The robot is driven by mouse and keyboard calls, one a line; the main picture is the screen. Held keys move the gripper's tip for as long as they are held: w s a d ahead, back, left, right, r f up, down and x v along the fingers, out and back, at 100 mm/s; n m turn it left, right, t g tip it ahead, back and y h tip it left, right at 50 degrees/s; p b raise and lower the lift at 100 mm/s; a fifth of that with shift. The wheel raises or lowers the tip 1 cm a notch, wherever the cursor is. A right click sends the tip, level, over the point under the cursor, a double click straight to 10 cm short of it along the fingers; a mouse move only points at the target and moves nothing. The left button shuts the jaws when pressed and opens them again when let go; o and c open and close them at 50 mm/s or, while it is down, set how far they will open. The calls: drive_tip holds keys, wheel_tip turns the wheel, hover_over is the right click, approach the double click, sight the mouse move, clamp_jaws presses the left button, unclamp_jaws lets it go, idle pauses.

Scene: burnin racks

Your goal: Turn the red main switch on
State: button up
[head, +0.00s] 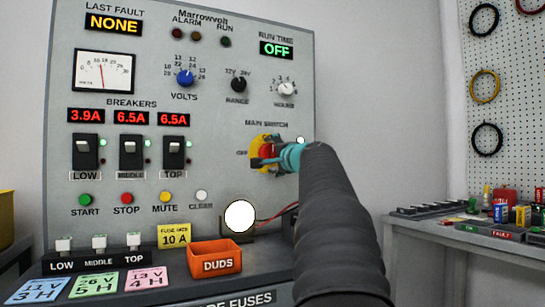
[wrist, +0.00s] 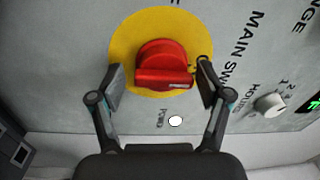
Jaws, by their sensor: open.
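The red main switch (head: 266,152) is a knob on a yellow round plate (head: 257,142) on the grey panel, under the "MAIN SWITCH" label. An "OFF" label is at its left in the head view. In the wrist view the red knob (wrist: 163,62) shows a raised bar with a pale mark near its right end. My gripper (wrist: 160,82) is open, with one finger on each side of the knob. Gaps show between the fingers and the knob there. In the head view my gripper (head: 264,162) and arm hide part of the knob and plate.
A small white lamp (wrist: 175,121) is beside the switch. The hours knob (head: 286,88) and range knob (head: 238,84) are above it. An orange "DUDS" bin (head: 215,257) and a bright round white disc (head: 239,215) are below. A side bench (head: 470,236) is at right.

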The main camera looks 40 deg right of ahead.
drive_tip(key=v, duration=1.2)
drive_tip(key=shift+f, duration=0.1)
